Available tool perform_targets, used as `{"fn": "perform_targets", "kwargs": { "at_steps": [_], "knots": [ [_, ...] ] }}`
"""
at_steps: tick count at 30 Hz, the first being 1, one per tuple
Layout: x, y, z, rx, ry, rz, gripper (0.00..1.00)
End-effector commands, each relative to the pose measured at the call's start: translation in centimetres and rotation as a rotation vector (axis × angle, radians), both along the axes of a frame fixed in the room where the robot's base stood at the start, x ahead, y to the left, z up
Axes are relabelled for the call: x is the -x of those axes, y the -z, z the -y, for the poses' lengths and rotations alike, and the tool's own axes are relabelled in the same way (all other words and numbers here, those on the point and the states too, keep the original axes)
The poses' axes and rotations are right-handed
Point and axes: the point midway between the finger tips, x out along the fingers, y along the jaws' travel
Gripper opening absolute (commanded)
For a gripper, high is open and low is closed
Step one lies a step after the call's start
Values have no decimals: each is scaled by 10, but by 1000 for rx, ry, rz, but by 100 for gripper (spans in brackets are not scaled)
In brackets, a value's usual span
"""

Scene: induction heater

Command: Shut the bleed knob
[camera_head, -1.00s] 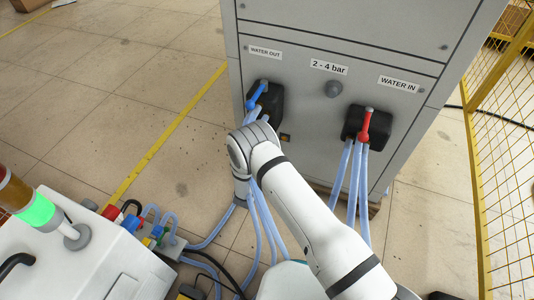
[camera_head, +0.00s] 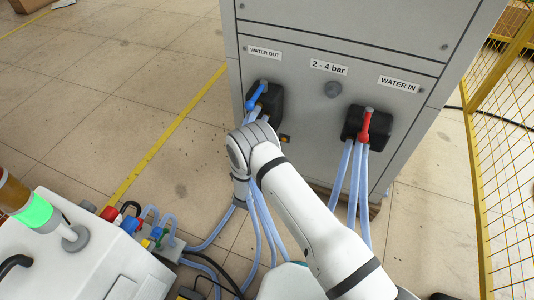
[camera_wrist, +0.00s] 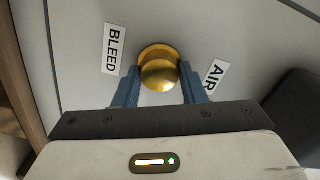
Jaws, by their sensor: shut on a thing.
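The bleed knob (camera_wrist: 159,74) is a round brass knob on the grey cabinet panel in the wrist view, between the labels "BLEED" (camera_wrist: 113,48) and "AIR" (camera_wrist: 214,76). My gripper (camera_wrist: 160,84) has one blue finger on each side of the knob and is shut on it. In the head view my white arm reaches down to the cabinet's lower front; the knob and the fingers are hidden there behind my arm.
The grey cabinet (camera_head: 300,85) carries a blue-handled WATER OUT valve (camera_head: 257,95) and a red-handled WATER IN valve (camera_head: 366,125). Pale blue hoses (camera_head: 264,225) hang near my arm. A white machine (camera_head: 75,250) stands at left, a yellow mesh fence (camera_head: 497,130) at right.

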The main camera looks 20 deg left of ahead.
Motion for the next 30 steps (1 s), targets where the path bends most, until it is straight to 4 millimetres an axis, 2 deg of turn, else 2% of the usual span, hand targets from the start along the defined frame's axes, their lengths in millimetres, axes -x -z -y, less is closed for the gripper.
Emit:
{"fn": "perform_targets", "kwargs": {
  "at_steps": [7,21,22,30],
  "knots": [
    [0,1,1,65,2,-7,15],
    [0,1,0,76,1,-8,15],
    [0,1,0,76,0,-7,39],
    [0,0,0,75,-1,-6,59]
  ]
}}
